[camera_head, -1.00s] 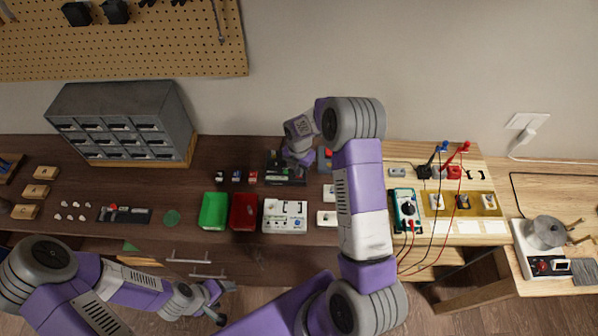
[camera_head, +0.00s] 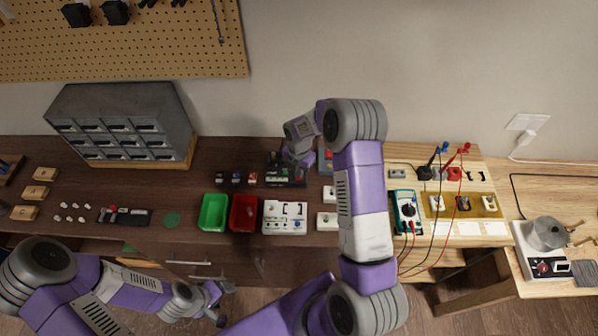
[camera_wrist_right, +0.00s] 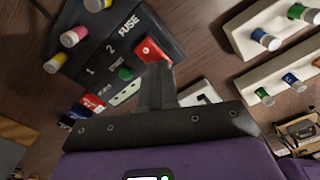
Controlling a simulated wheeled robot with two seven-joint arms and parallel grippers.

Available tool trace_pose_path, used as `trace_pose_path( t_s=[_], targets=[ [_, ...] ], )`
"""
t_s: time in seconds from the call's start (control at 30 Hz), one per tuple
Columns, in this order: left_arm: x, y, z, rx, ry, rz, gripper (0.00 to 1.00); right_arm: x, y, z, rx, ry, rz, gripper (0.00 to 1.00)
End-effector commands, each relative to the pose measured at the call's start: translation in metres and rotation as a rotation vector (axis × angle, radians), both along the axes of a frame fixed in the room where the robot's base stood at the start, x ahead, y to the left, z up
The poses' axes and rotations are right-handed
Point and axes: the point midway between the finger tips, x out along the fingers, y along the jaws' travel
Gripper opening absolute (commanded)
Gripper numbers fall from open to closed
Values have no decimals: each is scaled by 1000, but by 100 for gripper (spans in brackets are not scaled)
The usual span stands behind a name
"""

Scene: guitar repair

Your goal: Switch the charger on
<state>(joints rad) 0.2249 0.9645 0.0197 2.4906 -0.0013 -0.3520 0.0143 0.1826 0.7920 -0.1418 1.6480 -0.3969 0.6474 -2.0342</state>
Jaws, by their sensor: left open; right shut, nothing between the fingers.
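The charger (camera_wrist_right: 110,48) is a black box lettered "1", "2" and "FUSE" in the right wrist view. It also shows in the head view (camera_head: 275,178), partly hidden by my right wrist. A red switch (camera_wrist_right: 148,50) sits at its edge near a round green button or light (camera_wrist_right: 125,73). My right gripper (camera_wrist_right: 156,70) is shut and empty, its fingertips right at the red switch; I cannot tell whether they touch it. In the head view my right gripper (camera_head: 297,163) is over the charger. My left gripper (camera_head: 217,297) is open, low in front of the bench.
White blocks with coloured knobs (camera_wrist_right: 275,85) stand close to the right of my right gripper. Green (camera_head: 213,212) and red (camera_head: 243,212) bins and a white box (camera_head: 285,217) stand in front of the charger. A multimeter (camera_head: 405,212) stands farther right.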

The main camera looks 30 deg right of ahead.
Motion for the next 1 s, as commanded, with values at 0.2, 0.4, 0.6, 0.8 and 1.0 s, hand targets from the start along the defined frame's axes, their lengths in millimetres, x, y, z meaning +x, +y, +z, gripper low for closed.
trace_pose_path(
  t_s=[0.2, 0.4, 0.6, 0.8, 1.0],
  targets=[
    [0, 0, 14, 0, 0, 0, 68, 0, 0, 21, 0, -1, 1, 0],
    [0, 0, 24, 0, 0, 0, 68, 0, 0, 37, 0, -1, 0, 0],
    [0, 0, 34, 0, 0, 0, 68, 0, 0, 53, 0, -1, 0, 0],
    [0, 0, 38, 0, 0, 0, 68, 0, 0, 61, 0, 0, 0, 0],
    [0, 0, 37, 0, 0, 0, 68, 0, 0, 60, 0, 0, 0, 0]
  ],
)
